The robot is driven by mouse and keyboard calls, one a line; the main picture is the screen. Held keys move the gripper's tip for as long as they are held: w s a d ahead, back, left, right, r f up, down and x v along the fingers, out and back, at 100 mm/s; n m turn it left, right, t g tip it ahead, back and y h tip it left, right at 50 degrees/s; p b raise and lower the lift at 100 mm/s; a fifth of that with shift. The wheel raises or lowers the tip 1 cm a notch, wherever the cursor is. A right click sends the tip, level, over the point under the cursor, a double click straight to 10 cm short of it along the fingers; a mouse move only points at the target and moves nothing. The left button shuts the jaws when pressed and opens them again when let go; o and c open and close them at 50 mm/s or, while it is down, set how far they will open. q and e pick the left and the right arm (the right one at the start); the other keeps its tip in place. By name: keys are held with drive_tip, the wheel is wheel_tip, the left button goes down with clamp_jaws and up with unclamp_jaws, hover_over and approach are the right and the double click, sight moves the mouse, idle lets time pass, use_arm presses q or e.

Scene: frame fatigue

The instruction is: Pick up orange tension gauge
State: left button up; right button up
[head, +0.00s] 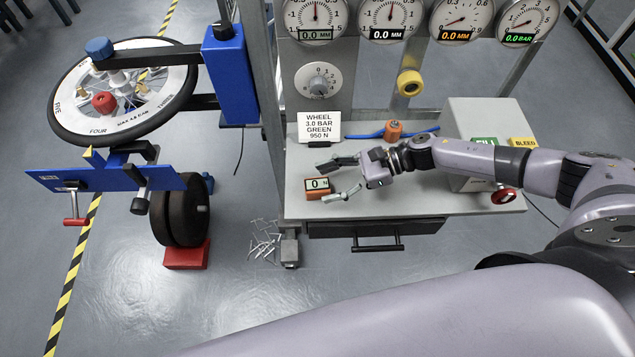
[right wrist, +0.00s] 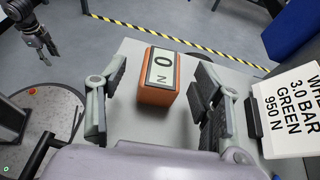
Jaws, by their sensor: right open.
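The orange tension gauge (head: 318,191) is a small orange block with a light display reading 0 N. It sits on the left part of the grey bench top, near the front edge. My right gripper (head: 331,181) is open, with its fingers spread toward either side of the gauge. In the right wrist view the gauge (right wrist: 157,80) stands between the open fingers (right wrist: 161,76), with gaps on both sides. What looks like my left gripper (right wrist: 38,38) hangs far off at the upper left of that view; its jaw state is unclear.
A sign card (head: 319,127) stands behind the gauge, close to one finger in the wrist view. An orange tool with a blue hose (head: 393,130) lies farther back. A grey box (head: 483,120) and red knob (head: 503,195) are right. A wheel stand (head: 225,75) is left.

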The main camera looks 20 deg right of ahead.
sight(319, 184)
drive_tip(key=p+x, duration=0.1)
drive_tip(key=x, duration=0.2)
drive_tip(key=shift+w+a, duration=0.15)
drive_tip(key=shift+a, duration=0.05)
drive_tip(key=c, duration=1.3)
